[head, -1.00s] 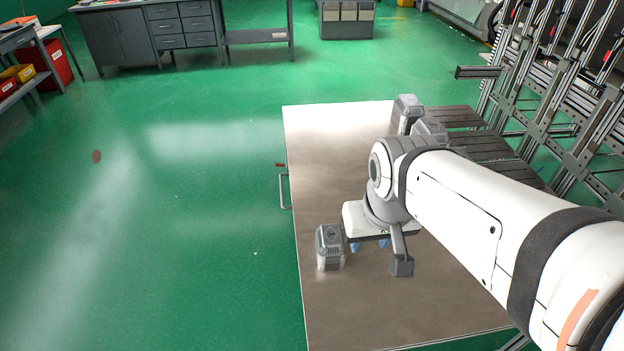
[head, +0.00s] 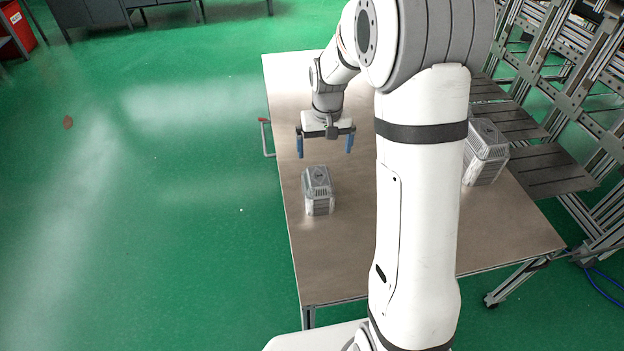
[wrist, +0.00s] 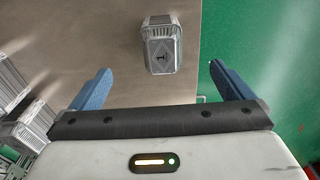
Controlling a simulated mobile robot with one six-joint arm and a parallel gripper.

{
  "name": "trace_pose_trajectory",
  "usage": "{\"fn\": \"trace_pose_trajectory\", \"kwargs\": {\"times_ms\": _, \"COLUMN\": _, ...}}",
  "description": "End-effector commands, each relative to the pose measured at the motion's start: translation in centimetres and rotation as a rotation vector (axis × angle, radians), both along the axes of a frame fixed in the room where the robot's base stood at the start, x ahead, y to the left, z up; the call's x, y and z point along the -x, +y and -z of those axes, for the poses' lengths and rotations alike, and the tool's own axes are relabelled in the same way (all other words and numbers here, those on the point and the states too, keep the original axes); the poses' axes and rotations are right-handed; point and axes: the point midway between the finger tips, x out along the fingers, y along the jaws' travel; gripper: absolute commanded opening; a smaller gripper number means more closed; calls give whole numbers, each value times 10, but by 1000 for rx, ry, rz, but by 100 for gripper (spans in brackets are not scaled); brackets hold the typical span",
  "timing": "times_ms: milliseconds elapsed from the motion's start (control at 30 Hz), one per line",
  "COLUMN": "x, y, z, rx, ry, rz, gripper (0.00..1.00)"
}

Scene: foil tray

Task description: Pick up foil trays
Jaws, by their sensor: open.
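A foil tray stack (head: 318,192), grey and ribbed, stands on the near left part of the metal table, close to its left edge. My gripper (head: 325,152) is open and empty, with blue fingers pointing down, behind this stack in the head view. In the wrist view the same stack (wrist: 162,48) shows top centre, between the lines of the two fingers (wrist: 162,82) and beyond their tips. A second foil tray stack (head: 486,152) stands right of my arm, partly hidden by it. More foil trays (wrist: 28,127) show at the left edge of the wrist view.
The table (head: 340,260) is bare around the near stack. A handle (head: 267,138) sticks out from its left edge. Dark slatted shelves (head: 540,168) and a metal frame stand at the right. The green floor at the left is open.

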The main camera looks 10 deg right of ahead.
Motion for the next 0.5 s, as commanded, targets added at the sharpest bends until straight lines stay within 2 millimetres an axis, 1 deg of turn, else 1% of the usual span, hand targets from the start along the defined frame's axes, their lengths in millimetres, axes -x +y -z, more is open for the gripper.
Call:
{"fn": "trace_pose_trajectory", "kwargs": {"times_ms": 33, "x": -15, "y": 0, "z": 36, "rx": 0, "ry": 18, "rz": 1, "gripper": 100}}
{"fn": "trace_pose_trajectory", "kwargs": {"times_ms": 100, "x": -31, "y": 1, "z": 67, "rx": -1, "ry": 33, "rz": 2, "gripper": 100}}
{"fn": "trace_pose_trajectory", "kwargs": {"times_ms": 200, "x": -49, "y": 1, "z": 105, "rx": 0, "ry": 50, "rz": 4, "gripper": 100}}
{"fn": "trace_pose_trajectory", "kwargs": {"times_ms": 300, "x": -60, "y": 2, "z": 130, "rx": -1, "ry": 60, "rz": 5, "gripper": 100}}
{"fn": "trace_pose_trajectory", "kwargs": {"times_ms": 500, "x": -67, "y": 2, "z": 155, "rx": -1, "ry": 68, "rz": 6, "gripper": 100}}
